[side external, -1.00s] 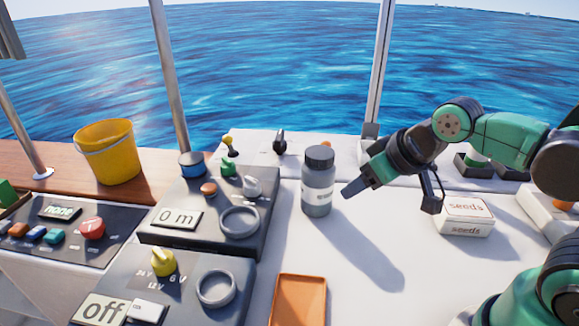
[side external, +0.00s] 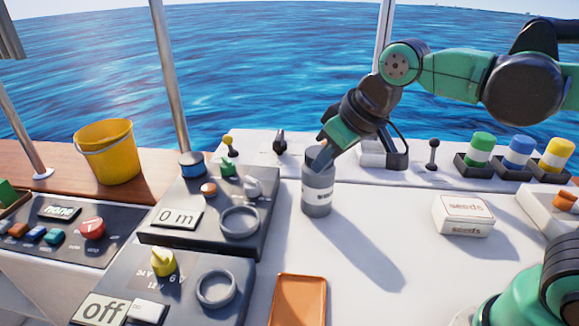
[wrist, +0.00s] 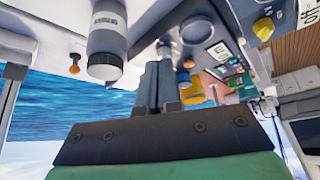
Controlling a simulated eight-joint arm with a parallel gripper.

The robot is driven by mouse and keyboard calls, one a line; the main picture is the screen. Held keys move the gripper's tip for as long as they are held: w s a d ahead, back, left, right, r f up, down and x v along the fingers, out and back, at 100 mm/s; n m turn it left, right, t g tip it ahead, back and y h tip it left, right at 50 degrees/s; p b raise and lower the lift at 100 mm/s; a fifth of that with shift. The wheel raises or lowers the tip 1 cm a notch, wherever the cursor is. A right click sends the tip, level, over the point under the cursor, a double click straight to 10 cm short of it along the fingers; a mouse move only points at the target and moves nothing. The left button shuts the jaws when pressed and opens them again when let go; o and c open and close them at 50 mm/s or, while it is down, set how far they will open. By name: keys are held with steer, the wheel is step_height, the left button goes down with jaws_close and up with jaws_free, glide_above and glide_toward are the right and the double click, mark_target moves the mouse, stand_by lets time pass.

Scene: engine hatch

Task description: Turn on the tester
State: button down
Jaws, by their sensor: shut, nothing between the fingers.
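The front dark panel (side external: 195,268), which looks like the tester, is at the lower left in the side view. It has a yellow knob (side external: 163,262), a grey ring (side external: 216,288) and a white switch (side external: 147,312). Its display (side external: 101,309) reads "off". The yellow knob also shows at the upper right of the wrist view (wrist: 263,28). My gripper (side external: 322,160) is shut and empty, right of and behind the panel. In the side view it overlaps the grey bottle's cap; I cannot tell whether they touch. The wrist view shows the fingers (wrist: 155,85) together, apart from the bottle.
The grey bottle (side external: 317,195) stands upright near my gripper. A second panel (side external: 215,245) with a "0 m" display lies behind the tester. An orange tray (side external: 298,300) is to the tester's right. A seeds box (side external: 463,214) stands farther right. White counter between is clear.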

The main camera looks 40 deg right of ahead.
steer(key=w+a+r+n+g, duration=0.2)
steer(key=w+a+r+n, duration=0.15)
steer(key=a, duration=0.45)
steer(key=n+g, duration=0.3)
steer(key=n, duration=0.1)
glide_above(134, 306)
steer(key=s+d, duration=0.2)
steer(key=f, duration=0.2)
steer(key=shift+a+r, duration=0.1)
steer(key=shift+w, duration=0.1)
steer(key=f, duration=0.4)
steer(key=w+a+f, duration=0.1)
steer(key=f, duration=0.8)
steer(key=shift+w+a+f, duration=0.25)
steer(key=shift+f, duration=0.15)
